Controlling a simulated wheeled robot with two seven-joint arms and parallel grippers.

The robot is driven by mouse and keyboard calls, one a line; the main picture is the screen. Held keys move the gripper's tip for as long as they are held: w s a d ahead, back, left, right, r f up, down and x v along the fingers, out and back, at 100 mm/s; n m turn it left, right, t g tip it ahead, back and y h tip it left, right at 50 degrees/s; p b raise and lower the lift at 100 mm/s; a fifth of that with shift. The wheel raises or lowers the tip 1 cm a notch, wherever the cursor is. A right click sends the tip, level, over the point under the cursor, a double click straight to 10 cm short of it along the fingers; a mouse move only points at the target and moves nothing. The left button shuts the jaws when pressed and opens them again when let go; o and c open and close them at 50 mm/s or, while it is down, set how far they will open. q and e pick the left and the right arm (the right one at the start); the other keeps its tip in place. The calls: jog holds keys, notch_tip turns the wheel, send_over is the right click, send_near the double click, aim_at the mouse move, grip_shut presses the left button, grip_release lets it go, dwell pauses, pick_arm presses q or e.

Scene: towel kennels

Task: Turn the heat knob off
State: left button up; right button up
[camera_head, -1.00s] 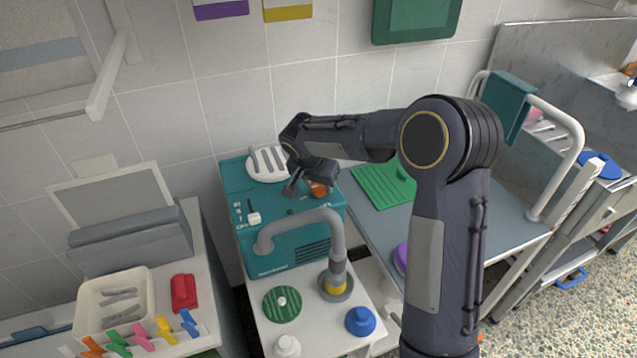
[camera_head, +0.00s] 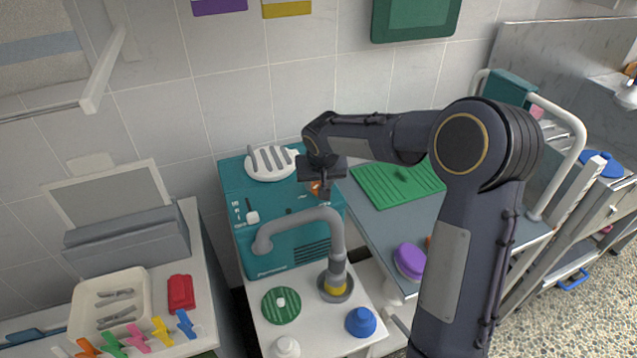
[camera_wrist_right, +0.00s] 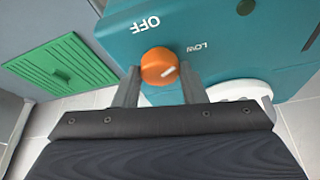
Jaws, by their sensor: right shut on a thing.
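The orange heat knob (camera_wrist_right: 158,66) sits on the teal dryer box (camera_head: 262,215), beside the words OFF and LOW. In the head view the right gripper (camera_head: 320,186) covers most of the knob (camera_head: 314,187). My left gripper is not in view.
A grey hose (camera_head: 330,228) curves up in front of the dryer box. A green mat (camera_head: 395,184) lies on the table to the right. Blue and green caps stand in front.

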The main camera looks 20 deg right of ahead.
jog(key=n, duration=0.1)
jog(key=n+y+p, duration=0.1)
jog(key=shift+d+r+n, duration=0.15)
jog(key=shift+n, duration=0.25)
jog(key=n+y+p, duration=0.1)
jog(key=n, duration=0.2)
jog(key=shift+d+n+y, duration=0.1)
jog(key=shift+n+y, duration=0.2)
jog(key=n+y+p, duration=0.1)
jog(key=n, duration=0.1)
jog(key=shift+n, duration=0.3)
jog(key=shift+n+g+y+p, duration=0.4)
jog(key=shift+n+g+p, duration=0.1)
jog(key=shift+n, duration=0.8)
jog(key=o, duration=1)
